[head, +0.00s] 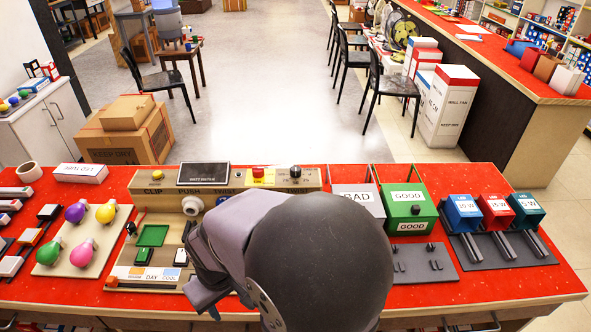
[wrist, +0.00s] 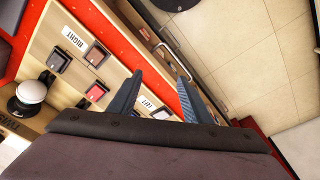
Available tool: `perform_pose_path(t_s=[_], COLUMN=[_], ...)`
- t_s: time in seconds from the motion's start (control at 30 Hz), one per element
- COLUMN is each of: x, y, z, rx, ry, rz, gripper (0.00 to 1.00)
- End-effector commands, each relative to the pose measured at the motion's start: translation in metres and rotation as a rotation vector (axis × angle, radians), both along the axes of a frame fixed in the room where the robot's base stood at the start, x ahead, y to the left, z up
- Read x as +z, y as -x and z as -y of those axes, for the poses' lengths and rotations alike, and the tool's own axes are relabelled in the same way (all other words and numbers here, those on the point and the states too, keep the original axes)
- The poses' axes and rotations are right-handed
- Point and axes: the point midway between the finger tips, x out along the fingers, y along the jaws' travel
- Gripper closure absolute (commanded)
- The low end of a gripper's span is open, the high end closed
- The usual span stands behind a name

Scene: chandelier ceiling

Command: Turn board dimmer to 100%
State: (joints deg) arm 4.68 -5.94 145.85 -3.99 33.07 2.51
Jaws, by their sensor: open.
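The tan board (head: 160,190) stands on the red bench and carries several controls. A black knob (head: 295,172) sits at its top right, beside a red button (head: 258,173); I cannot tell for certain which control is the dimmer, and I can read no percentage. A dark display (head: 203,173) is at its top. My gripper (wrist: 160,74) is open and empty, with its fingers over the board's edge in the wrist view. Nothing is visibly touched. In the head view my arm covers the board's lower right and hides most of the gripper.
The wrist view shows dark and red switches (wrist: 96,92) with RIGHT and LEFT labels, and a white round part (wrist: 32,91). Coloured bulbs (head: 83,253) lie left.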

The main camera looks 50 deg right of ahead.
Motion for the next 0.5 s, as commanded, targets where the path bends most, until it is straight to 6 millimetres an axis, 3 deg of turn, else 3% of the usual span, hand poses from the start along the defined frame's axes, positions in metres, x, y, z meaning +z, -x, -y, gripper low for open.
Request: perform_pose_path(t_s=[0.13,0.3,0.5], x=[-0.008,-0.001,0.023], y=[-0.047,-0.101,-0.136], z=[0.054,0.13,0.21], rx=[-0.109,-0.225,-0.307], ry=[0.059,0.125,0.154], rz=[0.181,0.454,0.771], gripper=[0.55,0.55,0.55])
